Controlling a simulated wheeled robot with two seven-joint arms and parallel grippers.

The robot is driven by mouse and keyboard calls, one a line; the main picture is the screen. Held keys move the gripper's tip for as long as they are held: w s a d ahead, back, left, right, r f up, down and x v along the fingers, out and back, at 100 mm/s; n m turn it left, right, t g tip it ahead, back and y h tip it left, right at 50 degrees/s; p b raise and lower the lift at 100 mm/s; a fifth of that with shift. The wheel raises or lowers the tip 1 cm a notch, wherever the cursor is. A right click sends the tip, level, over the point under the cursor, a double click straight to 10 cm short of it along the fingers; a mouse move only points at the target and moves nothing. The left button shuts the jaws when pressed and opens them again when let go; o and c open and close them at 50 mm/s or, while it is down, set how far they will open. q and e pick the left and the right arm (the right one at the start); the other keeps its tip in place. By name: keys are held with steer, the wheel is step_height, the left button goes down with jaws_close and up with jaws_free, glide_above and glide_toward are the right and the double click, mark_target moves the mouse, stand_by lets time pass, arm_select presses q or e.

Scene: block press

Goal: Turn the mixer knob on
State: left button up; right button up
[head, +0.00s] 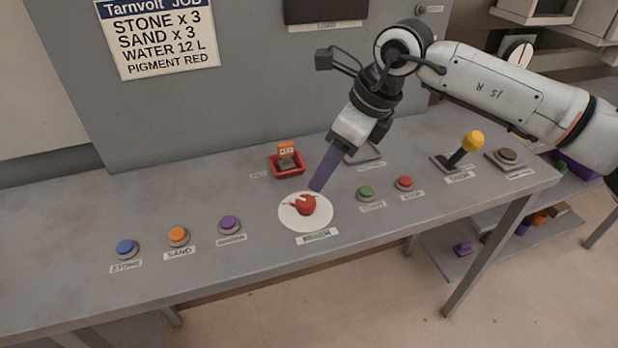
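The mixer knob (305,205) is red and sits on a round white plate (289,218) near the middle of the grey console. A label that seems to read MIXER is in front of it. A small pale mark shows at the knob's left side, but I cannot tell its setting. My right gripper (317,186) comes down from the upper right. A long purple bar at its end points at the knob, its tip just behind and above it. I cannot tell whether it touches the knob, or whether the bar is shut fingers or something held. My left gripper is not in view.
Blue (127,247), orange (178,235) and purple (229,224) buttons stand left of the knob; green (365,192) and red (404,182) ones stand right. A red tray (287,170) is behind. A yellow-topped lever (471,141) and brown button (507,155) are far right.

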mark_target(306, 200)
steer(key=p+x, duration=0.1)
steer(key=x, duration=0.9)
steer(key=shift+a, duration=0.2)
steer(key=c, duration=1)
steer(key=shift+s, duration=0.1)
